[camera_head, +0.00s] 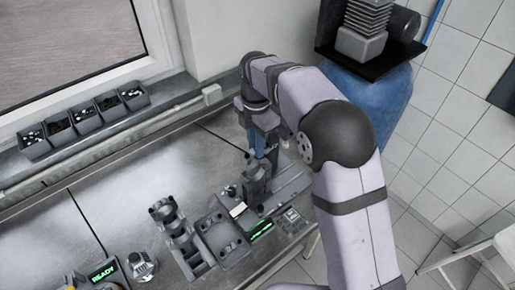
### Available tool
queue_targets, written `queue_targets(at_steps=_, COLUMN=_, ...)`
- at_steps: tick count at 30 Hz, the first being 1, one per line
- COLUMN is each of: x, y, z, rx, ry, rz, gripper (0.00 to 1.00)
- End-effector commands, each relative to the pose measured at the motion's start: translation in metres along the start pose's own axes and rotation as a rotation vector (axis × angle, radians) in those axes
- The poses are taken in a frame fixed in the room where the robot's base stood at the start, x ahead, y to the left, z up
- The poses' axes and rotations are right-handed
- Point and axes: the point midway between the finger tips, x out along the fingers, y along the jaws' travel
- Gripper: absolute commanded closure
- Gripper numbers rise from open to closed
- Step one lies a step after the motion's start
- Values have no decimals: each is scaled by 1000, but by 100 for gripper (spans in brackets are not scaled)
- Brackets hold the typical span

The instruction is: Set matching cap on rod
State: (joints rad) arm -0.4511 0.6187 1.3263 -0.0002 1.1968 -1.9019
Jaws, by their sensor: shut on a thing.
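My gripper (262,153) points down at the back right of the workbench, below my wrist. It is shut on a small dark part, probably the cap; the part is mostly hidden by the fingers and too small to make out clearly. Just below it stands a grey fixture (256,184) with an upright part, which may be the rod. I cannot tell whether the held part touches it. Any matching marks on the cap or rod are too small to read.
A crankshaft-like part (168,219) and a dark tray (222,240) stand left of the fixture. A green-lit display (262,229) is in front; another reads READY (103,273). Small bins (84,115) line the sill.

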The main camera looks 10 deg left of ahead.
Motion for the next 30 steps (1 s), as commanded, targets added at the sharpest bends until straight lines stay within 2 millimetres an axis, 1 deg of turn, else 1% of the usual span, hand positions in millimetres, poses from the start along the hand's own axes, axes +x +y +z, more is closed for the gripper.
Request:
queue_targets(at_steps=5, x=0, y=0, z=0, rx=-6, ry=0, rz=0, gripper=100)
queue_targets(at_steps=11, x=6, y=0, z=0, rx=-5, ry=0, rz=0, gripper=100)
queue_targets(at_steps=20, x=25, y=-1, z=0, rx=-4, ry=0, rz=-1, gripper=100)
queue_targets(at_steps=24, x=37, y=-1, z=0, rx=-4, ry=0, rz=0, gripper=100)
queue_targets(at_steps=30, x=46, y=-1, z=0, rx=-4, ry=0, rz=0, gripper=100)
